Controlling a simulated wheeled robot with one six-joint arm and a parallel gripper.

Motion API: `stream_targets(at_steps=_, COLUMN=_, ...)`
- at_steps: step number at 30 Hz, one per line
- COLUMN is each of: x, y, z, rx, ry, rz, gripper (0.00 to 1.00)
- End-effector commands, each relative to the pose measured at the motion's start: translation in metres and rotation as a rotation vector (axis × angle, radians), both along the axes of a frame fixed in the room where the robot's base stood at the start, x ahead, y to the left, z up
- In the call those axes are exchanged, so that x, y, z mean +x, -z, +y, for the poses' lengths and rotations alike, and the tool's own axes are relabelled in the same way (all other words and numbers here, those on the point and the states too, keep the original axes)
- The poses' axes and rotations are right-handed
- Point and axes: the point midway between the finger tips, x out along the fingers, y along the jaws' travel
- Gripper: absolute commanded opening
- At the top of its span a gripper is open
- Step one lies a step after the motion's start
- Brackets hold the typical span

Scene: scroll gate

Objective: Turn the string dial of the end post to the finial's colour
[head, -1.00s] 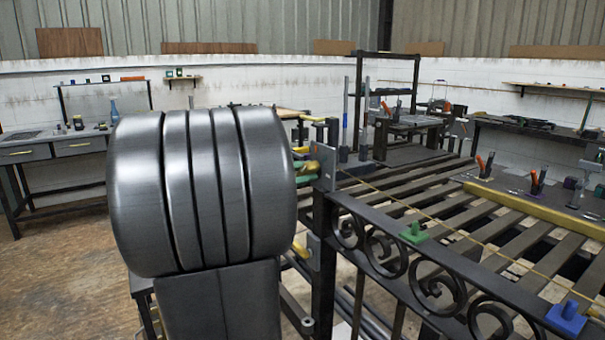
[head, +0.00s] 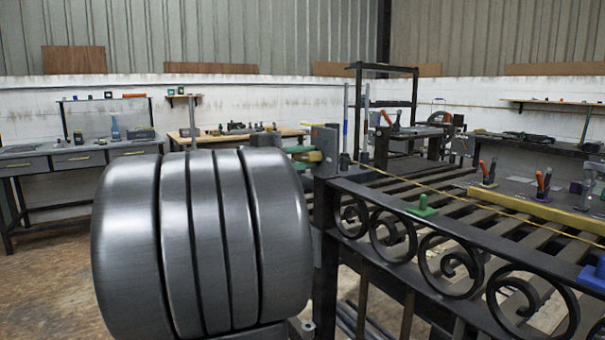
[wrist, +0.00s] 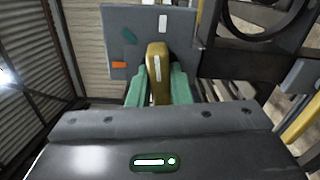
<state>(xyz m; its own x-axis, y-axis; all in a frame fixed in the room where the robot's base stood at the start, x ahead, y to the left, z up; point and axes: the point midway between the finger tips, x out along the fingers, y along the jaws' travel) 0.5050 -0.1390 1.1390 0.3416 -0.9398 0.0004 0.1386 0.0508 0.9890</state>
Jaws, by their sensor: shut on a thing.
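The string dial (wrist: 158,52) is a brass-coloured knob with a white stripe, on a grey plate (wrist: 116,20) carrying white, dark green and orange marks. The knob stands nearly upright in the wrist view, its top just below and slightly left of the white mark (wrist: 163,24). My gripper (wrist: 157,82) has green fingers shut on the knob. In the head view my gripper (head: 308,156) meets the plate at the top of the dark end post (head: 325,230), partly behind my arm. I cannot make out the finial or its colour.
The scrollwork gate panel (head: 420,228) runs right from the post, with a yellow string (head: 450,194) above it. A green block (head: 422,207) and a blue block (head: 594,275) sit along it. Slatted bench and tools lie behind. Workbenches line the wall. Floor at left is clear.

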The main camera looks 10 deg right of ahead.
Motion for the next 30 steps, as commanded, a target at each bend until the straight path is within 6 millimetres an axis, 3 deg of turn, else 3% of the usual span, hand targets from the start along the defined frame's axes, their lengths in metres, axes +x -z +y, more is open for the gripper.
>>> stream_targets(at_steps=9, x=0.0001, y=0.0027, z=0.0000, rx=0.047, ry=0.000, rz=-0.124, gripper=0.00)
stream_targets(at_steps=26, x=0.0001, y=0.0009, z=-0.0001, rx=0.059, ry=0.001, rz=-0.153, gripper=0.00)
stream_targets(at_steps=27, x=0.0001, y=0.0010, z=-0.0001, rx=0.059, ry=0.001, rz=-0.153, gripper=0.24)
stream_targets(at_steps=30, x=0.0001, y=0.0008, z=-0.0001, rx=0.058, ry=0.000, rz=-0.153, gripper=0.40)
